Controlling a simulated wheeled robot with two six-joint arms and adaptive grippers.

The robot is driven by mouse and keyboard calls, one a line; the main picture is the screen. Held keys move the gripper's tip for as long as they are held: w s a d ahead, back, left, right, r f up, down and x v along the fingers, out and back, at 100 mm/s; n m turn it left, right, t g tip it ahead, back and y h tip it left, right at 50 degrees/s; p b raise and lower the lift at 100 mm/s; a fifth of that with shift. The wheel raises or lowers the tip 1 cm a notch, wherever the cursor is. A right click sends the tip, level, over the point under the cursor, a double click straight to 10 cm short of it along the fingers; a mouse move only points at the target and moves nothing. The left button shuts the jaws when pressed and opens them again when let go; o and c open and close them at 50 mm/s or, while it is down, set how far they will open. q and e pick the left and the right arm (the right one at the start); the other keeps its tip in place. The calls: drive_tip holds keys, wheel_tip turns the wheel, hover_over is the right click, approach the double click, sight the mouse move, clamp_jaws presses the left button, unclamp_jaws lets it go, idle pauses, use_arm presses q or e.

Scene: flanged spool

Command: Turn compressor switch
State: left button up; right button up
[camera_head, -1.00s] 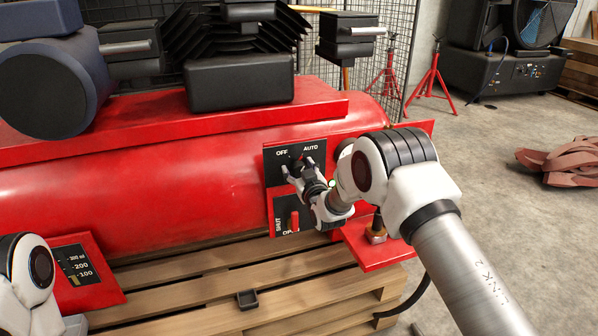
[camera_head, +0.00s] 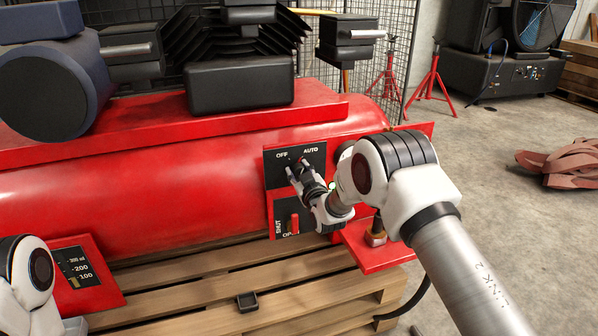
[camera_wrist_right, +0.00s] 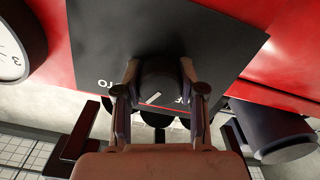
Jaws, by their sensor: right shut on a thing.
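The compressor switch is a round dark knob (camera_wrist_right: 158,82) with a white pointer line, on a black panel (camera_head: 277,176) marked OFF and AUTO on the red compressor tank (camera_head: 150,190). My right gripper (camera_head: 298,165) is at this panel, below the labels. In the right wrist view its fingers (camera_wrist_right: 160,80) are on either side of the knob and shut on it. In the head view the fingers and wrist mostly hide the knob, so its exact setting is unclear. Only part of my left arm shows at the lower left; its gripper is out of view.
A red lever (camera_head: 294,222) marked SHUT sits on a panel just below the switch. A gauge panel (camera_head: 76,264) is at lower left. A wooden pallet (camera_head: 280,285) lies under the tank. The concrete floor at right is mostly open.

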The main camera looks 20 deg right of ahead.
drive_tip(key=n, duration=1.2)
drive_tip(key=shift+f, duration=0.1)
idle(0.4)
drive_tip(key=o, duration=1.1)
drive_tip(key=shift+o, duration=0.2)
drive_tip(key=s, duration=1.2)
drive_tip(key=shift+d, duration=0.15)
